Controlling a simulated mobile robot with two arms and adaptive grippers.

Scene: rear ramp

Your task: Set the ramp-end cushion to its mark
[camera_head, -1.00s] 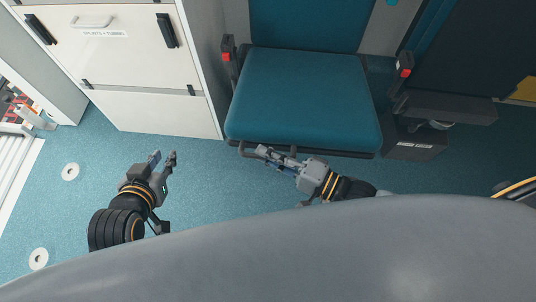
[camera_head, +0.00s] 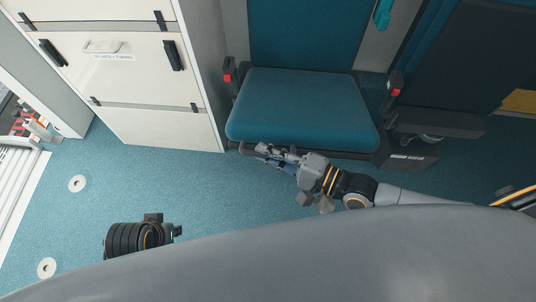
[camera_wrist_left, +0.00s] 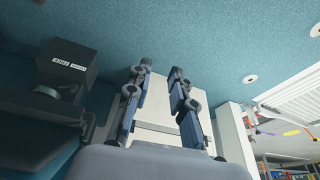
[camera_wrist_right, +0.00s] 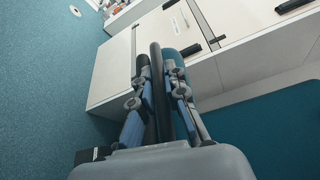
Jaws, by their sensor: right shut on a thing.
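The teal seat cushion (camera_head: 303,110) lies flat between two armrests below a teal backrest. A dark bar (camera_head: 245,150) runs under its front edge at the left. My right gripper (camera_head: 268,153) is at the cushion's front left, shut on that bar. In the right wrist view the bar (camera_wrist_right: 156,75) stands between the closed fingers. My left gripper (camera_wrist_left: 161,72) is open and empty in the left wrist view. In the head view it is low at the left, over the floor, its fingers mostly hidden behind the wrist. I cannot make out a mark for the cushion.
A white cabinet (camera_head: 165,125) stands left of the seat. A dark box (camera_head: 408,154) is on the floor at the seat's right. Red-buttoned armrests (camera_head: 228,78) flank the cushion. Blue floor with white discs (camera_head: 77,183) is free at the left.

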